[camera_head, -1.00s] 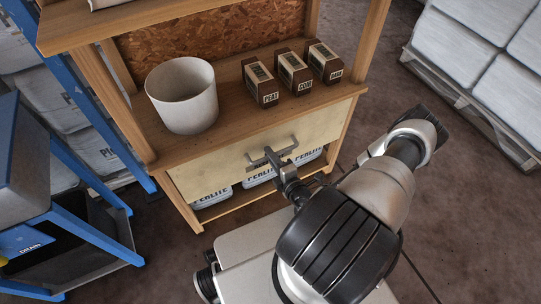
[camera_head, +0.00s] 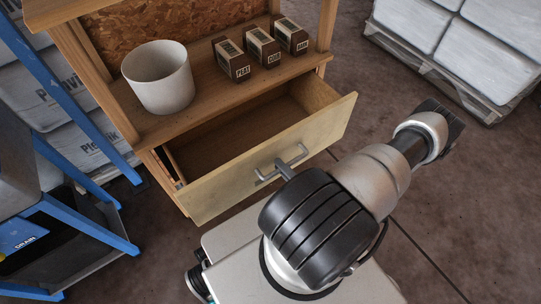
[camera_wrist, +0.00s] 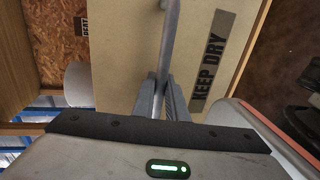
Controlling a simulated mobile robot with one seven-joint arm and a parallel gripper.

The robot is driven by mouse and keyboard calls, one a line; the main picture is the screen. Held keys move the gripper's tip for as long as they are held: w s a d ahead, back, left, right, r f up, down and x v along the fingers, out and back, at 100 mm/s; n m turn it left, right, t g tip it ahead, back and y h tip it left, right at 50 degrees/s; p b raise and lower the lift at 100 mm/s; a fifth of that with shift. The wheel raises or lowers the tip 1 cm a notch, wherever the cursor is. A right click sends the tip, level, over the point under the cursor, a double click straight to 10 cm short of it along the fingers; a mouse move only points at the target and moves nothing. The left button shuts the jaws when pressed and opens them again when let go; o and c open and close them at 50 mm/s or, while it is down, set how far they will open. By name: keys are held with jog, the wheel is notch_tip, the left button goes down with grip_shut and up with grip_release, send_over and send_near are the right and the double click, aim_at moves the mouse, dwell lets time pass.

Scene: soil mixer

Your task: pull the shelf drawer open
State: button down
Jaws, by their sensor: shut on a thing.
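The shelf drawer (camera_head: 225,187) has a pale wooden front and stands well out from the wooden shelf (camera_head: 150,122), its inside showing empty where visible. A grey bar handle (camera_head: 267,175) is on its front. My gripper (camera_wrist: 164,88) is shut on the handle, which also shows in the wrist view (camera_wrist: 170,35). In the head view my arm mostly hides the gripper. The drawer front in the wrist view (camera_wrist: 120,65) carries a "KEEP DRY" label (camera_wrist: 212,62).
A white pot (camera_head: 158,80) and three brown boxes (camera_head: 262,46) stand on the shelf above the drawer. A blue metal frame (camera_head: 85,215) is at the left. Wrapped bags on a pallet (camera_head: 440,45) are at the top right. Bare floor (camera_head: 480,190) lies to the right.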

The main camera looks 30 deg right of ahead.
jog(key=shift+f+v, duration=0.2)
jog(key=shift+v, duration=0.75)
jog(key=shift+f+v, duration=0.2)
jog(key=shift+v, duration=0.75)
jog(key=shift+s, duration=0.1)
jog(key=c, duration=1.8)
grip_release()
jog(key=shift+o, duration=0.2)
jog(key=p+v, duration=0.1)
jog(key=v, duration=1.6)
jog(key=shift+s+p, duration=0.2)
jog(key=shift+p, duration=0.2)
